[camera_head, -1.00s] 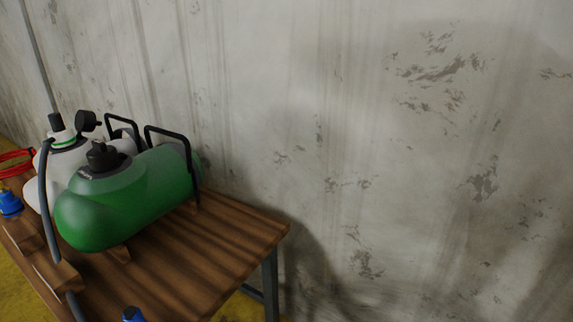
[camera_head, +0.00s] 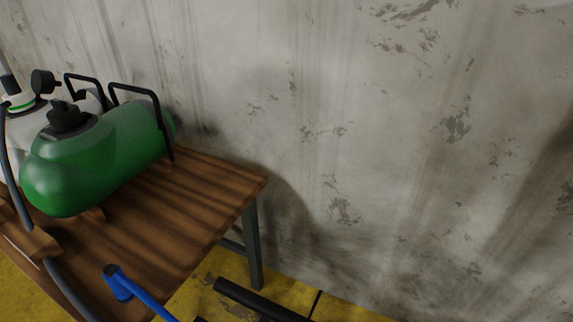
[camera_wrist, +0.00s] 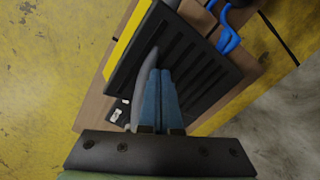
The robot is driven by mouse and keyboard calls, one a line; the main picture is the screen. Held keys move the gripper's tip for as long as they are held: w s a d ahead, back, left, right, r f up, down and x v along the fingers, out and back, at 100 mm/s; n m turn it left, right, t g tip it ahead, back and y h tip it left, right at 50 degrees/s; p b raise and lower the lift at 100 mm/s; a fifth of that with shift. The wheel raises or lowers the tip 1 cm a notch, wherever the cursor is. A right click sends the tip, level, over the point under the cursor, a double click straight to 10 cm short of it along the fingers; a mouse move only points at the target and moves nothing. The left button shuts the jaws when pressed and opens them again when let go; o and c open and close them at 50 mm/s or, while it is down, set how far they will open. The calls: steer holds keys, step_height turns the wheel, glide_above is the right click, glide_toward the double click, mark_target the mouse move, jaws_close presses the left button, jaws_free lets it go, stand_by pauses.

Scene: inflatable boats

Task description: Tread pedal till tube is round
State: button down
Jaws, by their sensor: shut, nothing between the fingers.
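In the wrist view my gripper (camera_wrist: 160,74) has its two blue fingers together and empty. The fingers lie over a black ribbed plate (camera_wrist: 195,70) with a yellow edge (camera_wrist: 127,35), which looks like the pedal. I cannot tell whether the fingertips touch it. A grey pointed piece (camera_wrist: 140,85) shows just left of the fingers. The plate lies over a brown wooden surface (camera_wrist: 93,108). My gripper does not clearly show in the head view. I cannot make out the tube in either view.
In the head view a green tank (camera_head: 110,150) and a white tank (camera_head: 22,103) stand on a wooden table (camera_head: 190,200) against a concrete wall (camera_head: 350,120). A blue handle-like part (camera_head: 118,283) and a black bar (camera_head: 262,300) show low down. Yellow floor (camera_head: 200,290) is visible.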

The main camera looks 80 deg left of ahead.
step_height(320, 180, down, 6)
steer(key=b, duration=0.4)
steer(key=shift+r, duration=0.2)
step_height(320, 180, up, 8)
steer(key=p, duration=0.9)
steer(key=shift+r, duration=0.1)
step_height(320, 180, down, 8)
steer(key=b, duration=0.7)
steer(key=shift+w+f, duration=0.15)
steer(key=shift+f, duration=0.05)
step_height(320, 180, up, 8)
steer(key=p, duration=0.8)
steer(key=shift+r+p, duration=0.25)
steer(key=shift+p, duration=0.05)
steer(key=shift+f, duration=0.15)
